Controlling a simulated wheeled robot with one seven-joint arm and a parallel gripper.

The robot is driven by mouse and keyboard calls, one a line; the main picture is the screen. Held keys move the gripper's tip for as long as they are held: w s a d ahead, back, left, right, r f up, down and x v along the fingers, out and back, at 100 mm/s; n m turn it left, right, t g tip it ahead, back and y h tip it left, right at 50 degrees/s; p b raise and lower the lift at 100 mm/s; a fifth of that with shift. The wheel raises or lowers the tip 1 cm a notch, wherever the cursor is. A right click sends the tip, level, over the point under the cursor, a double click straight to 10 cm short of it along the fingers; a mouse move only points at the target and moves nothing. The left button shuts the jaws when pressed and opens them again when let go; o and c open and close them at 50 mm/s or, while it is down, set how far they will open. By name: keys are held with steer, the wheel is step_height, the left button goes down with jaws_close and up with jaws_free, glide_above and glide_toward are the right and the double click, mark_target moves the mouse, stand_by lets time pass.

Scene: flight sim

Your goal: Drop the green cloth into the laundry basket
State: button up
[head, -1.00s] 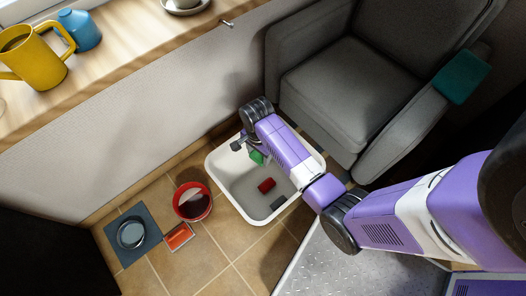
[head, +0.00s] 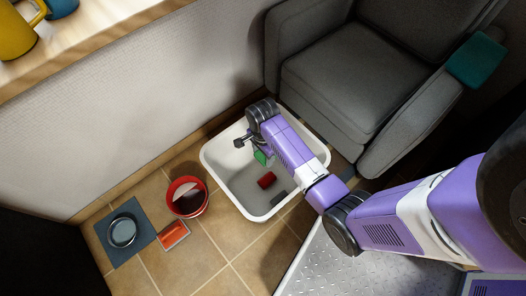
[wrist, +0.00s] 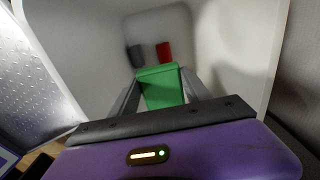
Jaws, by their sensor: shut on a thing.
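The green cloth (wrist: 162,86) is a small block-like piece held between the two fingers of my gripper (wrist: 160,92). In the head view the green cloth (head: 260,157) shows just under my gripper (head: 250,148), partly hidden by it. The laundry basket (head: 222,178) is a white open bin on the floor. My gripper is over its opening, and the wrist view looks down into the basket (wrist: 105,30). The cloth appears above the basket floor; its exact height is hard to tell.
A red item (head: 266,180) and a dark grey item (head: 278,198) lie inside the basket. A red bucket (head: 187,197), an orange tray (head: 173,235) and a bowl (head: 122,232) on a blue mat (head: 142,252) are left. A grey armchair (head: 340,90) stands behind right.

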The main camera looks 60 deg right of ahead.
mark_target(263, 156)
steer(key=o, duration=1.4)
steer(key=shift+f, duration=0.1)
step_height(263, 156, up, 8)
steer(key=p, duration=0.3)
steer(key=shift+w+f, duration=0.1)
